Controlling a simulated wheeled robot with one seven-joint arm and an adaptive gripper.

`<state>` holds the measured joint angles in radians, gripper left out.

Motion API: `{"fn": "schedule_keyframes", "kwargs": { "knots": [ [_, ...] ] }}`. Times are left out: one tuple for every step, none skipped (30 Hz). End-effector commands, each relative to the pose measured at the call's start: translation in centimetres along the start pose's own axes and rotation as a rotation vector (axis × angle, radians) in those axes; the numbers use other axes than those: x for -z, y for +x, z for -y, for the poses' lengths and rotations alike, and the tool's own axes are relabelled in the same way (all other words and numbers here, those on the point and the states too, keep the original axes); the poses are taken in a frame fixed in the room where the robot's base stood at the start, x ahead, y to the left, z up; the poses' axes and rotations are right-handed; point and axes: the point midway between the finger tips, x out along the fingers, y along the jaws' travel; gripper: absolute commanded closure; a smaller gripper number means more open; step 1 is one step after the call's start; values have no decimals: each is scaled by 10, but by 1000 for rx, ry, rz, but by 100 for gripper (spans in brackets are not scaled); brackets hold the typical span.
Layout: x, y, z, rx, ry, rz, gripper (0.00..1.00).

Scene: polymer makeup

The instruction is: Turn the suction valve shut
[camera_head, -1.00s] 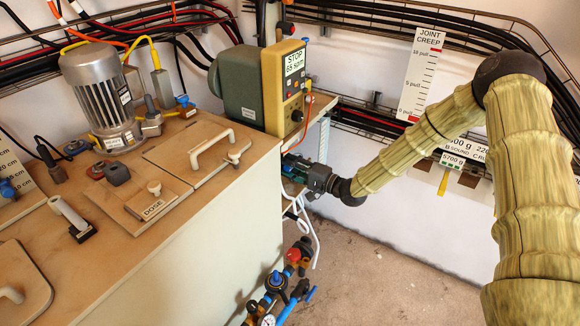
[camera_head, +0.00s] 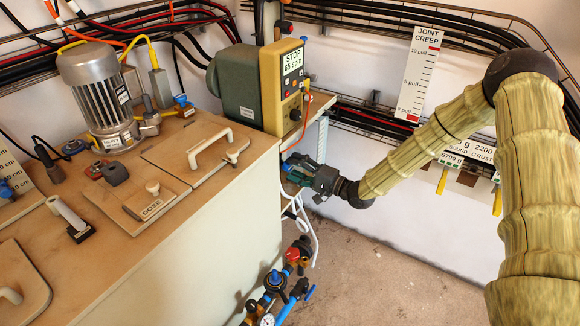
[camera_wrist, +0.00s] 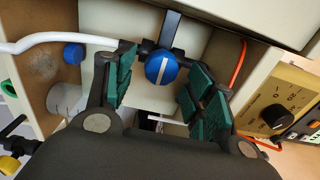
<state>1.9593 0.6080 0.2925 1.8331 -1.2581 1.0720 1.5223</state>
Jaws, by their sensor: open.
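A round blue valve knob (camera_wrist: 161,67) with a white line across its face shows in the wrist view, below the pump's shelf. The line stands nearly upright in that picture. No label naming the valve is readable. My gripper (camera_wrist: 163,84) is open, with its green-padded fingers on either side of the knob in the picture. I see no clear contact with the knob, and the depth between them is hard to judge.
The yellow and green dosing pump (camera_head: 262,88) sits above my gripper. A white hose (camera_wrist: 60,39) runs left of the knob, and an orange cable (camera_wrist: 240,65) hangs at right. Red and blue valves (camera_head: 277,280) stand lower in front. The tank top (camera_head: 130,190) lies left.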

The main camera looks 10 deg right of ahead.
Motion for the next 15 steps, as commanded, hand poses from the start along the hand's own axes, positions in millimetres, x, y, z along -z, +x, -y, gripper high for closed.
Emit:
{"fn": "schedule_keyframes", "kwargs": {
  "knots": [
    [0,-10,0,0,2,-2,45],
    [1,-16,0,0,2,-3,45],
    [1,-24,0,0,2,-3,45],
    [1,-29,0,0,1,-2,45],
    [0,-35,0,0,1,-1,45],
    [1,-42,0,0,2,-2,45],
    [1,-48,0,0,2,-3,45],
    [1,-53,0,0,1,-3,45],
    [0,-59,0,0,1,-1,45],
    [0,-63,0,1,1,-2,45],
    [1,-68,0,0,1,-2,45],
    [1,-73,0,0,1,-3,45],
    [1,-76,0,0,1,-2,45],
    [1,-79,0,0,0,-2,45],
    [0,-83,0,-1,1,-1,45]
  ]
}}
